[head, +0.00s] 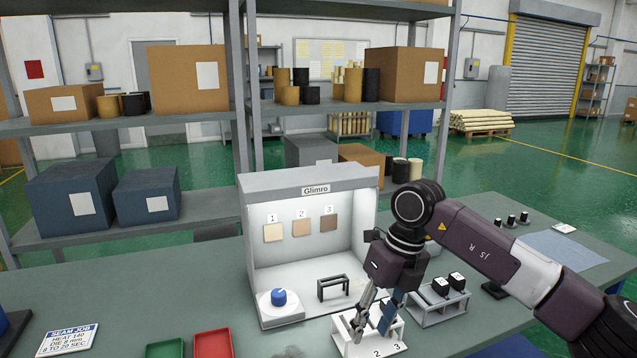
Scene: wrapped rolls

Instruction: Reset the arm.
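My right gripper (371,328) comes in from the right, pointing down. Its fingers look spread apart, with a blue flat part along the right-hand one; I cannot tell whether this is a separate piece. The fingertips are over or just in front of a white rack (345,345) marked 2 and 3, and I cannot tell whether they touch it. The gripper hides part of this rack. My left gripper is not in view.
Green (165,348) and red (212,344) trays lie at the front left.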

